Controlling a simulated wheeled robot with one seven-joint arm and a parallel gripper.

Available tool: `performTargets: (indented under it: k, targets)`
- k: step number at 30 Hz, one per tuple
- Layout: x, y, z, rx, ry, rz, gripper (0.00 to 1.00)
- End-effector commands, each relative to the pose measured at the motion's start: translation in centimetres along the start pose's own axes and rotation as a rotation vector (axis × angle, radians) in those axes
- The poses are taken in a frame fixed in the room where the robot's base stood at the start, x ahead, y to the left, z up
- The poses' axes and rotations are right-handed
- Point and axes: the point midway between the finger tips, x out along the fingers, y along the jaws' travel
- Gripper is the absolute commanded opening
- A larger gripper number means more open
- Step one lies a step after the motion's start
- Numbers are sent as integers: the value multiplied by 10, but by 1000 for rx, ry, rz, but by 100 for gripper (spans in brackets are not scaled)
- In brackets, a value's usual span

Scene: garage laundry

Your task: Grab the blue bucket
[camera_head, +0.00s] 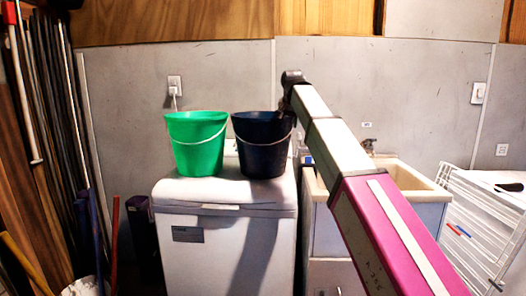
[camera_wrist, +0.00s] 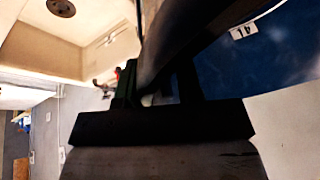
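The blue bucket (camera_head: 262,148), very dark in the head view, stands upright on the white machine (camera_head: 226,236). A pale handle hangs across its front. My gripper (camera_head: 288,100) is at the bucket's upper right rim, partly hidden by my arm. In the wrist view the bucket's blue wall (camera_wrist: 262,68) with a white label fills the upper right. My gripper (camera_wrist: 155,85) shows dark in that view, with a lit gap between its fingers. A dark curved edge, seemingly the rim, crosses at the fingers. Contact is hard to make out.
A green bucket (camera_head: 196,144) stands just left of the blue one. A sink (camera_head: 412,180) is to the right, with a white rack (camera_head: 482,230) beyond it. Long poles (camera_head: 50,110) lean at the far left. A grey wall is behind.

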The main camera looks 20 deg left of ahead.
Motion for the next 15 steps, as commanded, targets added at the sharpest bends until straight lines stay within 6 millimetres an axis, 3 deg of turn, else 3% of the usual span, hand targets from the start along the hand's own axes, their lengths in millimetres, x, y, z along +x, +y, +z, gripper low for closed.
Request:
performTargets:
  k: [3, 6, 15]
  targets:
    - [0, 0, 0, 0, 0, 0, 30]
    - [0, 0, 0, 0, 0, 0, 0]
    - [0, 0, 0, 0, 0, 0, 0]
